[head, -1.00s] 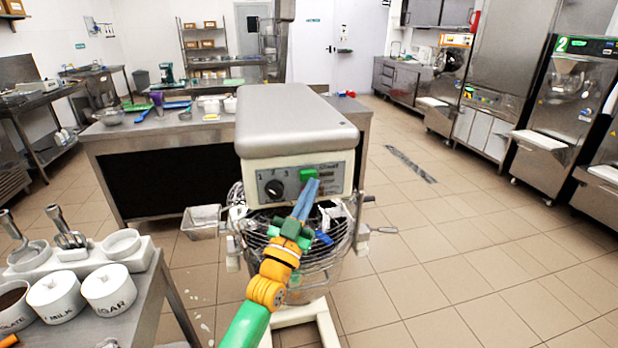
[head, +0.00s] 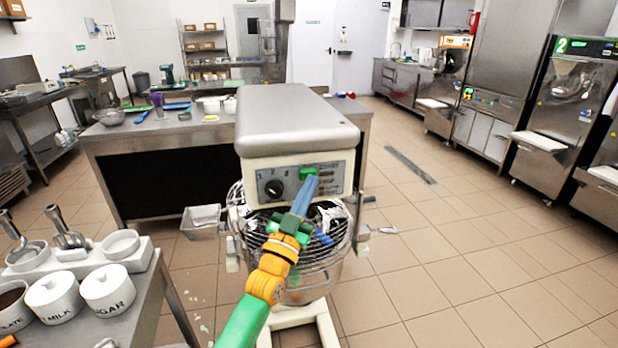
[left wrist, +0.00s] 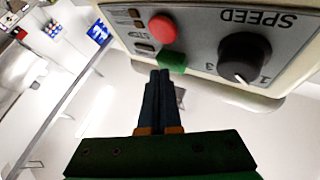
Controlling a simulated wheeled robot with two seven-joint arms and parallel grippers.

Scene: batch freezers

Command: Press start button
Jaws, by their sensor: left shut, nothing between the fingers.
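The planetary mixer (head: 292,120) stands in front of me with its grey control panel facing me. Its green button (head: 307,173) sits right of a black dial; the green button (left wrist: 172,61) also shows in the left wrist view, beside a red button (left wrist: 162,28) and the black speed knob (left wrist: 243,57). My left gripper (head: 309,180) is shut and empty, its blue fingers pointing at the green button. In the left wrist view its fingertips (left wrist: 160,73) are right at the button's edge. I cannot tell whether they touch it. My right gripper is not in view.
The mixer's wire guard and bowl (head: 300,262) lie under my left forearm. A steel counter (head: 165,145) stands behind the mixer. A side table with white jars (head: 107,288) is at the lower left. Floor on the right is clear.

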